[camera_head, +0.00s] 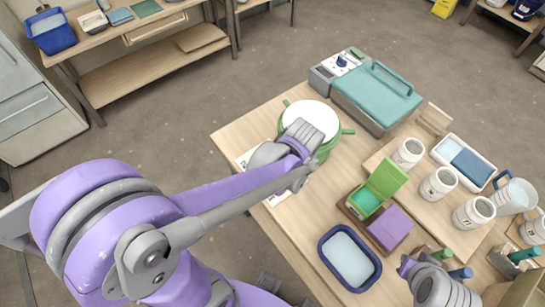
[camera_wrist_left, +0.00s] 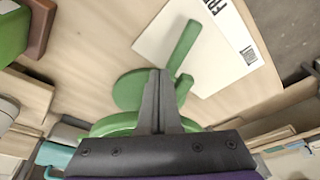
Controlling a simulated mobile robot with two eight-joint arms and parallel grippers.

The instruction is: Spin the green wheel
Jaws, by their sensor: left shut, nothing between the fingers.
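The green wheel (camera_head: 324,151) stands near the far left corner of the wooden table. It has a white round top (camera_head: 312,114) and green pegs on its rim. My left wrist hangs over its near-left side and hides part of it. In the left wrist view, my left gripper (camera_wrist_left: 158,76) is shut and empty, with its tips in front of a green disc (camera_wrist_left: 128,92) and beside an upright green peg (camera_wrist_left: 182,45). I cannot tell whether they touch. The head view hides these fingertips. My right arm (camera_head: 440,288) shows at the lower right; its fingers cannot be made out.
A white printed card (camera_wrist_left: 196,48) lies beside the wheel. A teal-lidded machine (camera_head: 376,95) stands behind right of it. To the right are a green open box (camera_head: 386,177), a purple block (camera_head: 390,228), a blue-rimmed tray (camera_head: 349,260) and several white pots (camera_head: 408,153).

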